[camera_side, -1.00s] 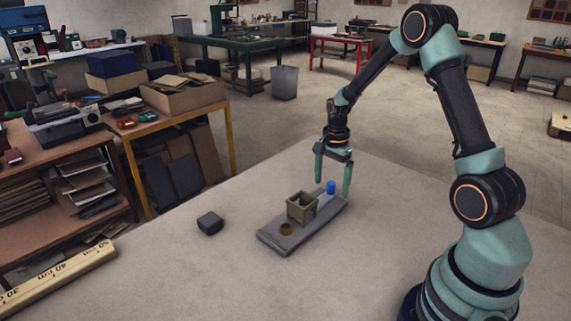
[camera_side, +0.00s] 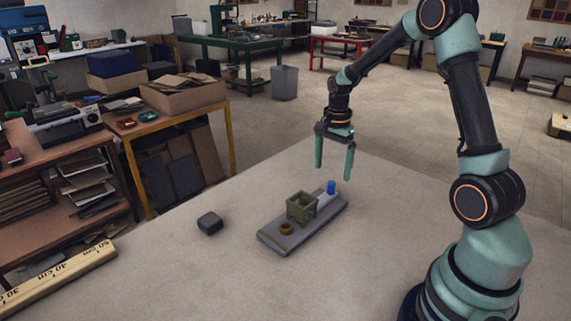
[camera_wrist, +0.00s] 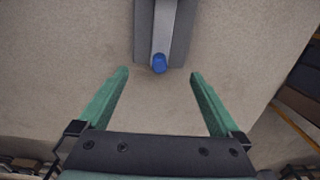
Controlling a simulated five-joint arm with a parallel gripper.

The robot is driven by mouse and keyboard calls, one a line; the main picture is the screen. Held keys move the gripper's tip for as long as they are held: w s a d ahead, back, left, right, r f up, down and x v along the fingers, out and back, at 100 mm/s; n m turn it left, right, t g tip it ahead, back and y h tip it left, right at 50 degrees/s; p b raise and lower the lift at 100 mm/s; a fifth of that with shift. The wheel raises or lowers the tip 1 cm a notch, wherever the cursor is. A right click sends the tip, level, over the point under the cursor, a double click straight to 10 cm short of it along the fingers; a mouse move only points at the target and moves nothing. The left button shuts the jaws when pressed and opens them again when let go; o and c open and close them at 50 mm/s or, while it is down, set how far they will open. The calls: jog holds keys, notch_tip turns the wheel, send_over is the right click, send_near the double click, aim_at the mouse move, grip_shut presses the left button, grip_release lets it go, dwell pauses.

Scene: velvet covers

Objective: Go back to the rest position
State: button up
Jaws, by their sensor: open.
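My gripper (camera_side: 333,172) is open and empty, raised above the far end of a grey tray (camera_side: 273,241). In the wrist view its two green fingers (camera_wrist: 160,75) stand wide apart with nothing between them. A blue cylindrical piece (camera_side: 331,187) is at the tray's far end, below the fingers and apart from them. It also shows in the wrist view (camera_wrist: 159,63), at the end of a pale strip (camera_wrist: 164,32); I cannot tell whether they are one object. An olive open-topped box (camera_side: 301,207) sits mid-tray, with a brown ring (camera_side: 286,228) at the near end.
A dark grey block (camera_side: 210,223) lies on the pale table (camera_side: 180,275), left of the tray. A wooden ruler (camera_side: 60,275) lies along the table's left edge. The table around the tray is mostly clear. Cluttered workbenches stand beyond it.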

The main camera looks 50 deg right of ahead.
jog(key=s+a+r+n+t, duration=0.2)
jog(key=s+a+r+n, duration=0.3)
jog(key=a+r+n, duration=0.2)
jog(key=s+a+r+n+t, duration=0.3)
jog(key=s+a+r+n, duration=0.2)
jog(key=a+r+n, duration=0.3)
jog(key=shift+s+a+n+t, duration=0.3)
jog(key=shift+a+n, duration=1.1)
jog(key=shift+a, duration=0.1)
jog(key=shift+r, duration=0.1)
